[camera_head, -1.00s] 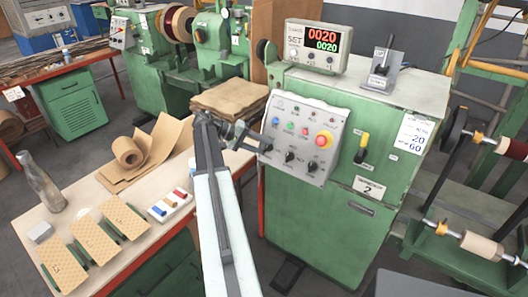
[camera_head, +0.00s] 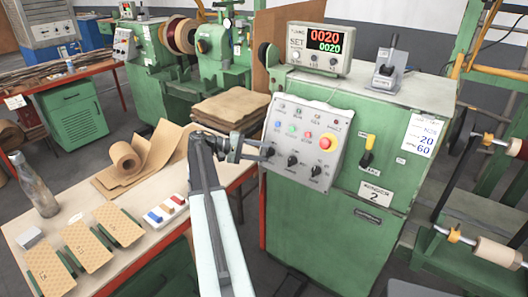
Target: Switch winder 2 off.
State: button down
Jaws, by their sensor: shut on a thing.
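Winder 2 (camera_head: 325,215) is the green cabinet with a "2" plate on its front. A yellow-and-black lever switch (camera_head: 368,149) sits right of the panel. The display box (camera_head: 319,49) on top is lit and reads 0020 in red and in green.
The workbench (camera_head: 75,215) at left holds a paper roll (camera_head: 128,157), stacked brown sheets (camera_head: 230,106), a bottle (camera_head: 35,185) and perforated boards (camera_head: 86,245). A grey lever device (camera_head: 388,72) stands on the cabinet. Spool racks (camera_head: 490,250) stand at right.

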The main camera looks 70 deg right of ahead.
jog(key=shift+s+a, duration=0.1)
jog(key=shift+a, duration=0.05)
jog(key=c, duration=0.9)
grip_release()
jog(key=shift+w+r, duration=0.1)
jog(key=shift+w, duration=0.2)
jog(key=p+v, duration=0.2)
jog(key=v, duration=0.5)
jog(key=shift+w+a, duration=0.1)
jog(key=shift+a, duration=0.05)
